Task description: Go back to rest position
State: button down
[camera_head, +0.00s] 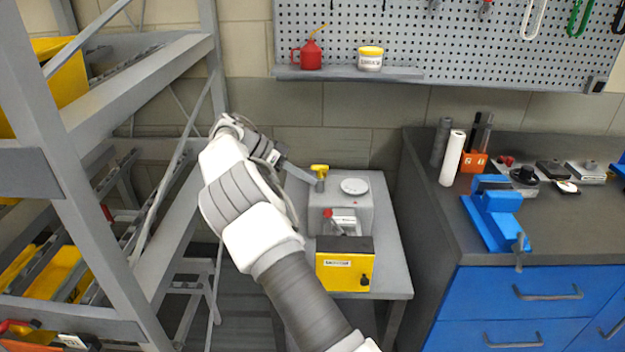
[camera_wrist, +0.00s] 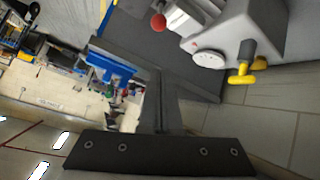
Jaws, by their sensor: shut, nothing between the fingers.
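My gripper (camera_head: 312,180) is on my arm, which reaches up from the bottom of the head view and bends over beside the small grey table (camera_head: 391,240). Its fingers are shut and empty, and they also show in the wrist view (camera_wrist: 157,78). In the head view the fingertips overlap the area just left of a yellow handle (camera_head: 320,169) on a grey machine (camera_head: 357,205). In the wrist view this handle (camera_wrist: 242,75) is to the right and clearly apart from the fingers. My arm hides part of the table's left side.
A grey rack (camera_head: 105,190) with yellow bins stands close on the left. A yellow box (camera_head: 344,271) sits at the table's front. The workbench (camera_head: 550,245) on the right carries a blue vise (camera_head: 495,215). A shelf (camera_head: 350,74) and pegboard are behind.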

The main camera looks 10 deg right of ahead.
jog(key=s+d+r+n+t+y+p, duration=0.1)
jog(key=s+d+r+n+y+p, duration=0.2)
jog(key=s+r, duration=0.5)
jog(key=s+d+r+n+t+y+p, duration=0.1)
jog(key=s+d+r+n+y, duration=0.15)
jog(key=s+r+y, duration=0.4)
jog(key=s+a+r+n+t+p, duration=0.1)
jog(key=s+a+n, duration=0.1)
jog(key=s, duration=0.6)
jog(key=s+a+r+n+t+p, duration=0.1)
jog(key=s+n, duration=0.3)
jog(key=s, duration=0.5)
jog(key=s+a+r+n+t+p, duration=0.1)
jog(key=s+a+n+t, duration=0.1)
jog(key=s, duration=0.6)
jog(key=shift+s+a+r+n+t+y, duration=0.3)
jog(key=shift+a+n+y, duration=0.15)
jog(key=shift+a+n, duration=0.4)
jog(key=c, duration=1.6)
grip_release()
